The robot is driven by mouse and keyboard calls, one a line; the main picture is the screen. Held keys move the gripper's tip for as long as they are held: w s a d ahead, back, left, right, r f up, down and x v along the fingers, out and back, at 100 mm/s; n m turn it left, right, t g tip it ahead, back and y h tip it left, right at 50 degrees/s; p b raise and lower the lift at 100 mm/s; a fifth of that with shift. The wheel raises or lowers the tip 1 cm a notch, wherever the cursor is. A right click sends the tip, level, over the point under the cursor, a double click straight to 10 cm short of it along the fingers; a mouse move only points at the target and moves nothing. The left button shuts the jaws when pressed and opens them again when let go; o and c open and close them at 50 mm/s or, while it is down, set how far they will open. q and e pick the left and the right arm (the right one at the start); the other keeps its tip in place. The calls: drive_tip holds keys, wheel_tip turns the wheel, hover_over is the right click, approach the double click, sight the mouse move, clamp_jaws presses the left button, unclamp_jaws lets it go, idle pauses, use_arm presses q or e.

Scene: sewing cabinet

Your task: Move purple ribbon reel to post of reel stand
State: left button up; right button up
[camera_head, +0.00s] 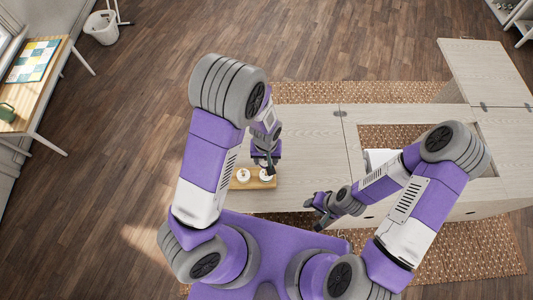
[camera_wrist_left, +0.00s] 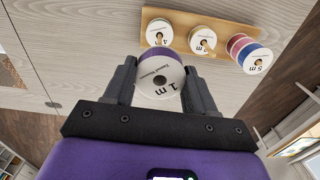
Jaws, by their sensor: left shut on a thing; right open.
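The purple ribbon reel (camera_wrist_left: 161,80) has a white face marked "1 m" and a purple edge. My left gripper (camera_wrist_left: 160,85) is shut on it, one finger on each side. In the head view my left gripper (camera_head: 268,163) is over the wooden reel stand (camera_head: 252,185), and I cannot make out the held reel there. In the left wrist view the stand (camera_wrist_left: 181,17) lies just beyond the held reel. Whether the reel touches the stand or a post is not clear. My right gripper (camera_head: 318,206) is open and empty near the cabinet's front edge.
An opening (camera_head: 405,135) with a woven look lies to the right.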

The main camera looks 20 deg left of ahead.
use_arm(q)
wheel_tip(320, 180, down, 4)
drive_tip(key=b, duration=0.3)
drive_tip(key=shift+w, duration=0.1)
drive_tip(key=shift+r+p, duration=0.2)
drive_tip(key=shift+p, duration=0.1)
drive_tip(key=shift+f, duration=0.1)
drive_tip(key=shift+f, duration=0.1)
drive_tip(key=shift+f+b, duration=0.5)
drive_tip(key=shift+b, duration=0.1)
drive_tip(key=shift+f+b, duration=1.35)
drive_tip(key=shift+f, duration=0.25)
drive_tip(key=o, duration=1.1)
